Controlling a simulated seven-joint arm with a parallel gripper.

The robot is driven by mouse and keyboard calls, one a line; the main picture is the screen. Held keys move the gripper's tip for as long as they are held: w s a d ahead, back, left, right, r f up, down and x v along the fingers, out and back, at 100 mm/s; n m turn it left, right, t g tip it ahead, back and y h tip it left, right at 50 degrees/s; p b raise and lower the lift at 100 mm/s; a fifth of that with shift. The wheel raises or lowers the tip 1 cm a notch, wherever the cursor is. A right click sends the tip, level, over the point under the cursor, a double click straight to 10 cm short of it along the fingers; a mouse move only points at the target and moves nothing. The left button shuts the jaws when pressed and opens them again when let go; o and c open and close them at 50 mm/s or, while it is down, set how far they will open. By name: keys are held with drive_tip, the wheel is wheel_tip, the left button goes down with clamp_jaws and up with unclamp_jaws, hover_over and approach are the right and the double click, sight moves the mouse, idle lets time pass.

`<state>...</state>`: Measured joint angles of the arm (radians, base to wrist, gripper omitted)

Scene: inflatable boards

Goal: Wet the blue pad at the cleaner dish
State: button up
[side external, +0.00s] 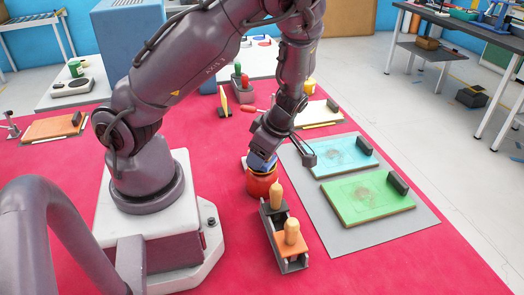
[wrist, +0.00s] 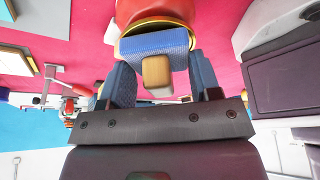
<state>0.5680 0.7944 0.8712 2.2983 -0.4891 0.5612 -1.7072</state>
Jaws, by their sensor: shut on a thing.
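My gripper (side external: 263,153) is shut on the wooden handle (wrist: 156,72) of the blue pad (wrist: 155,42), between its two blue fingers in the wrist view. The cleaner dish (side external: 262,186) is a red round pot just below my gripper in the side view. In the wrist view the red dish (wrist: 155,12) with its gold rim is right behind the pad. The pad is at the dish's mouth; I cannot tell whether it touches the inside. The dish's inside is hidden.
A grey holder (side external: 272,240) with wooden-handled tools, one with an orange pad, stands close in front of the dish. To the right, a blue board (side external: 343,152) and a green board (side external: 370,203) lie on a grey mat (side external: 400,235).

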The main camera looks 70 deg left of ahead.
drive_tip(key=shift+f, duration=0.35)
drive_tip(key=shift+r, duration=0.1)
idle(0.6)
drive_tip(key=shift+r, duration=3.45)
